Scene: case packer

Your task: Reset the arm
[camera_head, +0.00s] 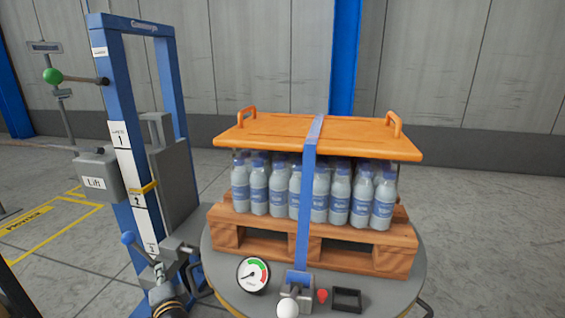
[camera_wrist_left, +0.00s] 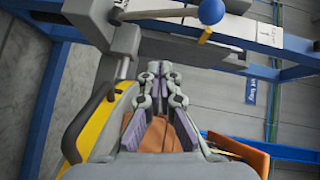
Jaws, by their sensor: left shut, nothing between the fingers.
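My left gripper (camera_head: 158,270) is low in the head view, in front of the blue lift frame (camera_head: 122,120) and left of the round table (camera_head: 235,290). In the left wrist view its fingers (camera_wrist_left: 160,70) are together with nothing between them. A lever with a blue ball (camera_head: 128,238) is just above and left of the gripper. The blue ball also shows at the top of the left wrist view (camera_wrist_left: 210,12). The gripper appears apart from it. My right gripper is in neither view.
The round table bears a wooden pallet (camera_head: 265,238) of several bottles (camera_head: 320,195) under an orange lid (camera_head: 260,132), with a blue strap (camera_head: 307,200) over it. A gauge (camera_head: 253,275), a white knob (camera_head: 288,308) and a black frame (camera_head: 347,300) are at the front. Open floor lies right.

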